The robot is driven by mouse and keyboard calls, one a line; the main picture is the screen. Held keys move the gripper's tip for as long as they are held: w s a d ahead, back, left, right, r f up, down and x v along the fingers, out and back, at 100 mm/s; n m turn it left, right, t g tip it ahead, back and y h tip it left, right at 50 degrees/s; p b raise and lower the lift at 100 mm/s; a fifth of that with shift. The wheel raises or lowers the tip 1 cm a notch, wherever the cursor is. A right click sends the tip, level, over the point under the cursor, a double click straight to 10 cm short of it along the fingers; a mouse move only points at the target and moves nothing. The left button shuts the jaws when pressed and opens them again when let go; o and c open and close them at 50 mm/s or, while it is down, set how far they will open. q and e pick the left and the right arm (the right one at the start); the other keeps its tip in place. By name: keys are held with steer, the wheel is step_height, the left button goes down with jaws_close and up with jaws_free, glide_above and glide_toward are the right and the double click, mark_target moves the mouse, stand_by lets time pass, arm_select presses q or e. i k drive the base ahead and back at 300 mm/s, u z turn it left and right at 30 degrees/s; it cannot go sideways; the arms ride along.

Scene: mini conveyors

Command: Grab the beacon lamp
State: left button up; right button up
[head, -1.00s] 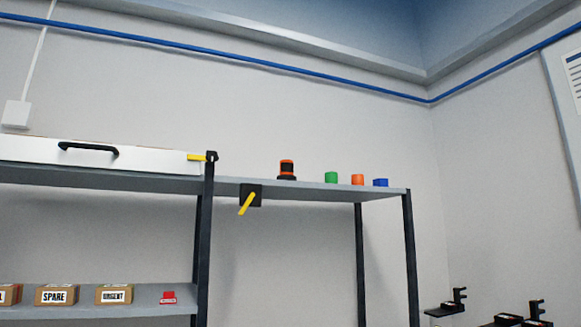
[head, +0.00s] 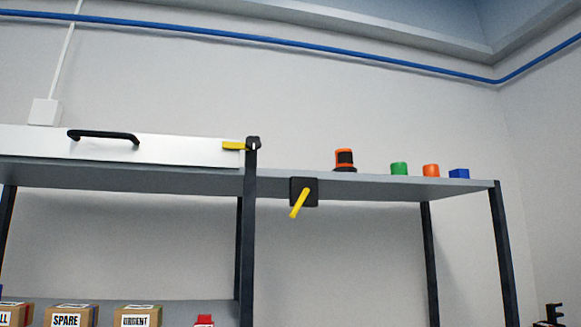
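The beacon lamp is probably the orange and black piece (head: 344,158) on a black base, standing upright on the grey top shelf (head: 385,189), right of the dark shelf post. Nothing touches it. Neither of my grippers is in the head view.
Green (head: 399,169), orange (head: 431,171) and blue (head: 459,174) pieces stand right of it. A black plate with a yellow lever (head: 300,200) is on the shelf's front edge. A white panel with a black handle (head: 103,136) is at left. Boxes (head: 138,316) sit below. A dark object (head: 553,314) is cut off lower right.

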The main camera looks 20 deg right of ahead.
mark_target(343, 156)
steer(key=z, duration=0.25)
steer(key=i, duration=0.95)
steer(key=z, duration=0.65)
